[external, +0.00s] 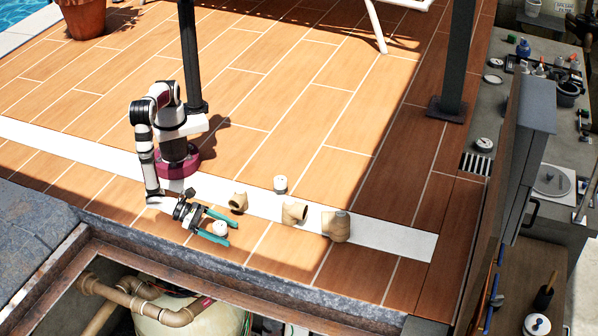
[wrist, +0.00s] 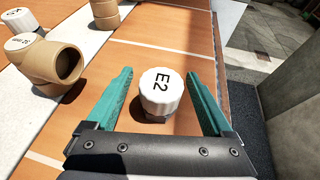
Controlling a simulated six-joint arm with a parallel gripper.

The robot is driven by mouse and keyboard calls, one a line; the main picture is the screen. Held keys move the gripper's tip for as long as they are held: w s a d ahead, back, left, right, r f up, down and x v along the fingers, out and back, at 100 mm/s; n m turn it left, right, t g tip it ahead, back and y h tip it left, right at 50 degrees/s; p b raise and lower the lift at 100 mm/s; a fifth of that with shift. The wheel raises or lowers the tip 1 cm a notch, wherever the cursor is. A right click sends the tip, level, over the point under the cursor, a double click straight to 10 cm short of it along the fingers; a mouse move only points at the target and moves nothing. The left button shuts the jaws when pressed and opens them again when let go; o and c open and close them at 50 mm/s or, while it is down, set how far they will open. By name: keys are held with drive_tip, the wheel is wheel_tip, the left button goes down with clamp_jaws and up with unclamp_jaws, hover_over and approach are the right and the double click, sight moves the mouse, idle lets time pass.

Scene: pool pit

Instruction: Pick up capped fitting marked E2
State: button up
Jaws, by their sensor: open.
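The fitting marked E2 (wrist: 160,92) has a white ribbed cap with black lettering. It stands on the wooden deck, and in the external view the white cap (external: 220,228) shows near the deck's front edge. My gripper (wrist: 160,85) is open, with one teal finger on each side of the fitting and a gap to each. In the external view my gripper (external: 221,227) reaches low over the deck around the fitting. The lower part of the fitting is mostly hidden under its cap in the wrist view.
More tan fittings (external: 294,213) (external: 337,226) and a white-capped one (external: 280,184) stand along the white strip (external: 395,240). The open pit (external: 150,300) lies beyond the deck edge.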

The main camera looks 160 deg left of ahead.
drive_tip(key=shift+w+a+f, duration=0.25)
drive_tip(key=shift+w+a, duration=0.15)
drive_tip(key=shift+a, duration=0.1)
clamp_jaws()
drive_tip(key=shift+r, duration=0.1)
